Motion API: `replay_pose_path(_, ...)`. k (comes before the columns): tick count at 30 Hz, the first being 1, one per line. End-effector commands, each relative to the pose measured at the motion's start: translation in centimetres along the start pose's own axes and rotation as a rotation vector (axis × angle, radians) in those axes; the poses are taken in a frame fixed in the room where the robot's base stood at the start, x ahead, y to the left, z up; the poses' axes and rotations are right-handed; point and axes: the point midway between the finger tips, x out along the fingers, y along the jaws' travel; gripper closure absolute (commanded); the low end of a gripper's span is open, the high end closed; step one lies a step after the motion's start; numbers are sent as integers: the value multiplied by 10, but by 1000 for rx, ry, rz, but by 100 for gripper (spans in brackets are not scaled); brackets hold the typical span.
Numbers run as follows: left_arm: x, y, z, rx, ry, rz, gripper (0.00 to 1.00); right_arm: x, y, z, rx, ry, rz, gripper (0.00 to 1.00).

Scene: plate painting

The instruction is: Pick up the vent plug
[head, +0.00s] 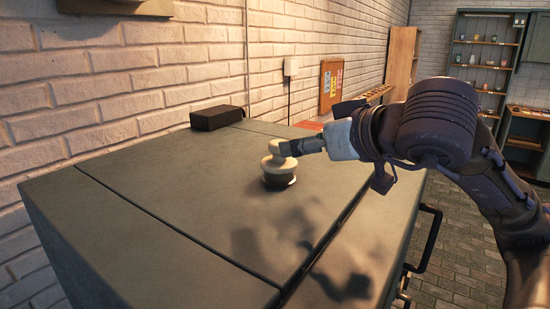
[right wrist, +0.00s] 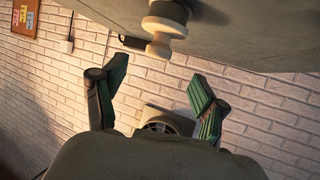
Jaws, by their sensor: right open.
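The vent plug (head: 279,163) has a cream knob and disc over a dark base. It stands upright on the grey top of a large cabinet-like box. In the right wrist view the plug (right wrist: 163,28) appears upside down near the top edge, with its knob pointing down. My right gripper (right wrist: 157,73) has its two green-padded fingers spread wide with nothing between them; the plug lies beyond the fingertips. In the head view my right gripper (head: 312,146) reaches in from the right, close beside the knob and overlapping it in the picture. My left gripper is out of view.
A dark block (head: 217,117) lies at the back of the box top (head: 130,185), by the white brick wall. The top around the plug is otherwise clear. A handle (head: 431,238) sticks out from the box's right side. Shelves (head: 486,55) stand far back.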

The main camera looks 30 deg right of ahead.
Motion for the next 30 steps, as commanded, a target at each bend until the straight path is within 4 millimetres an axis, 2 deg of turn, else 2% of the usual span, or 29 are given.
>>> replay_pose_path(1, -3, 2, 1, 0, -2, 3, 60, 11, -1, 0, 1, -6, -3, 28)
replay_pose_path(4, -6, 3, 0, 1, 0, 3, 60, 26, -1, -1, 3, -4, -3, 28)
replay_pose_path(10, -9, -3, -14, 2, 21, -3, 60, 40, 0, -2, 2, -2, -1, 28)
replay_pose_path(14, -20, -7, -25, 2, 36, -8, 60, 55, 0, -6, 3, -7, -3, 28)
replay_pose_path(17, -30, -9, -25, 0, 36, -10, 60, 71, 1, -10, 4, -7, -4, 28)
replay_pose_path(21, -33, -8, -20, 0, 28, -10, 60, 87, 1, -8, 2, -4, -3, 28)
replay_pose_path(29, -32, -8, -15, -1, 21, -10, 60, 91, 2, -7, 1, 0, -1, 28)
replay_pose_path(30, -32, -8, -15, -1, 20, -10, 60, 91, 2, -7, 1, 0, -1, 31)
